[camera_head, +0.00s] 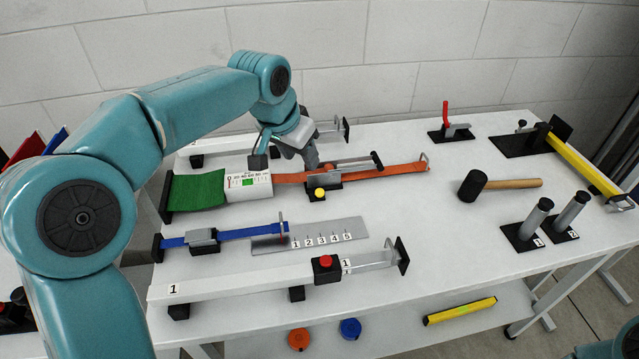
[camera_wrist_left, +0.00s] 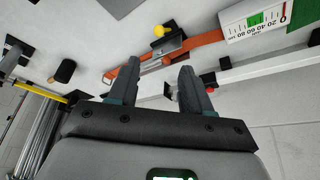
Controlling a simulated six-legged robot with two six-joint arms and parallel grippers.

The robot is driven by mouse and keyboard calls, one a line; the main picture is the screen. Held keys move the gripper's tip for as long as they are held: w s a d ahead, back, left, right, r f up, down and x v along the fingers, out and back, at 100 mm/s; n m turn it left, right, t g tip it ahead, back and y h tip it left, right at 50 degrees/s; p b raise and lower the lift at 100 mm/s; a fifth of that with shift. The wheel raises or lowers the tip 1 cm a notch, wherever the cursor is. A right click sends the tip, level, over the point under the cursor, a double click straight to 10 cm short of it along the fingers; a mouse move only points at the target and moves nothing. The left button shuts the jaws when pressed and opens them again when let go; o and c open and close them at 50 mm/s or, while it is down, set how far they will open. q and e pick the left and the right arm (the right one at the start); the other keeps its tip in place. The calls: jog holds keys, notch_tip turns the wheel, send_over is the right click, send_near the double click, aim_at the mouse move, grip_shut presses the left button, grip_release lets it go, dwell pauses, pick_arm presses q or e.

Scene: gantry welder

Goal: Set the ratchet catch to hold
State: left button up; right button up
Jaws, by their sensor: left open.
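The ratchet (camera_head: 322,184) sits on the orange strap (camera_head: 395,171). It has a black base, a small yellow knob (camera_head: 319,192) on its near side and a long grey handle with a black grip (camera_head: 376,160). In the left wrist view the yellow knob (camera_wrist_left: 158,31) and the ratchet's black base (camera_wrist_left: 172,45) show above the fingers. My left gripper (camera_head: 285,161) hangs above the far side of the strap, left of the handle grip. Its fingers (camera_wrist_left: 158,76) are spread and empty, apart from the knob. My right gripper is out of view.
A white tension gauge (camera_head: 247,186) and green strap (camera_head: 197,190) lie left. Nearer are a blue strap (camera_head: 255,233), a numbered plate (camera_head: 345,233) and a long beam with red button (camera_head: 325,262).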

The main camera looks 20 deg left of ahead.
aim_at(319, 192)
pick_arm(q)
jog(key=x, duration=1.5)
jog(key=shift+s+d+f, duration=0.15)
jog(key=shift+d+f, duration=0.05)
jog(key=shift+f, duration=0.1)
grip_shut()
